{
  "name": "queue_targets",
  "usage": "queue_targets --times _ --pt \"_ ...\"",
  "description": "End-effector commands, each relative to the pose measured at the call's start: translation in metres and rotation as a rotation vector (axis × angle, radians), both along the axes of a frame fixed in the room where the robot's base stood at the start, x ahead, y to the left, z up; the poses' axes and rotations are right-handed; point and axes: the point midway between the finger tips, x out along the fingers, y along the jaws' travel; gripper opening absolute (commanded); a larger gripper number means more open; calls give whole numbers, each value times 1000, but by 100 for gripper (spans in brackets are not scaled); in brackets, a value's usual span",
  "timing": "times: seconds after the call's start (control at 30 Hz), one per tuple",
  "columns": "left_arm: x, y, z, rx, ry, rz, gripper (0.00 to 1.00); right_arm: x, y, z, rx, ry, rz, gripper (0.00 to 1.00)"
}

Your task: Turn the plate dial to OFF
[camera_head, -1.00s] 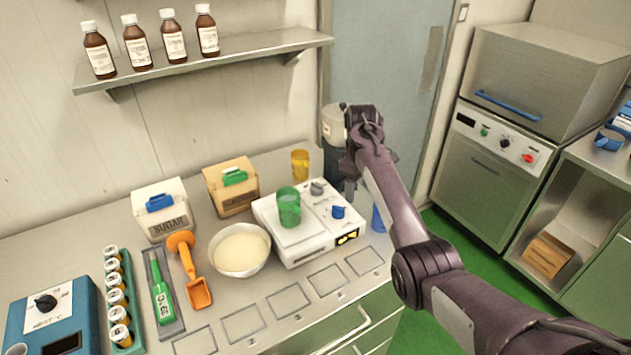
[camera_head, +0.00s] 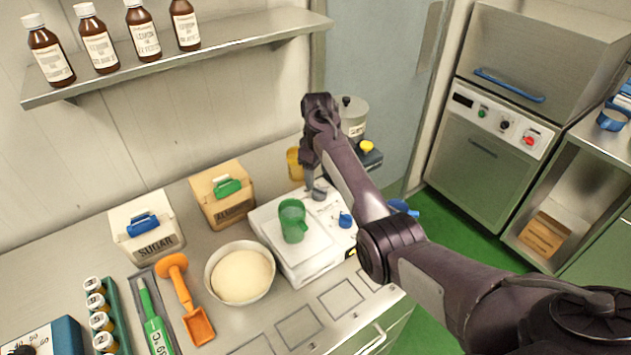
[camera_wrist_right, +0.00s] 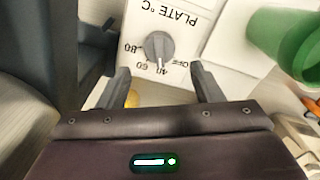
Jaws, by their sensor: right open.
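The plate dial is a grey knob on the white hot-plate unit (camera_head: 282,252). It shows in the head view (camera_head: 320,195) and, upside down, in the right wrist view (camera_wrist_right: 158,46) under the words PLATE °C. Its pointer mark faces the 40 side of the scale, with OFF printed beyond 40. My right gripper (camera_head: 312,184) is just above the dial in the head view. Its two open fingers (camera_wrist_right: 160,72) stand either side of the dial's line, apart from it and empty. My left gripper is not in view.
A green cup (camera_head: 292,220) stands on the unit's plate close to the dial, and a blue knob (camera_head: 345,220) is on the same panel. A yellow cup (camera_head: 294,164) and grey canister (camera_head: 353,118) are behind. A bowl (camera_head: 240,272) stands to the left.

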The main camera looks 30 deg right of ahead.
Motion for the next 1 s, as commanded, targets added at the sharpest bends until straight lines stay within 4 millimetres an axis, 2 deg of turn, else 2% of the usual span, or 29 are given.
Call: queue_targets --times 0.13,0.3,0.53,0.67,0.77,1.0 --pt "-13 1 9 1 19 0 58 -1 0 -23 2 4 -1 60" --pt "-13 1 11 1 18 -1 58 0 0 -45 0 1 0 60" --pt "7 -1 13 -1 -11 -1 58 0 0 -54 1 -1 0 60" --pt "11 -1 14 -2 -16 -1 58 0 0 -53 1 -1 0 60" --pt "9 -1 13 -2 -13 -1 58 0 0 -53 1 -1 0 49" --pt "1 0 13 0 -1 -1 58 0 0 -53 1 -1 0 18"
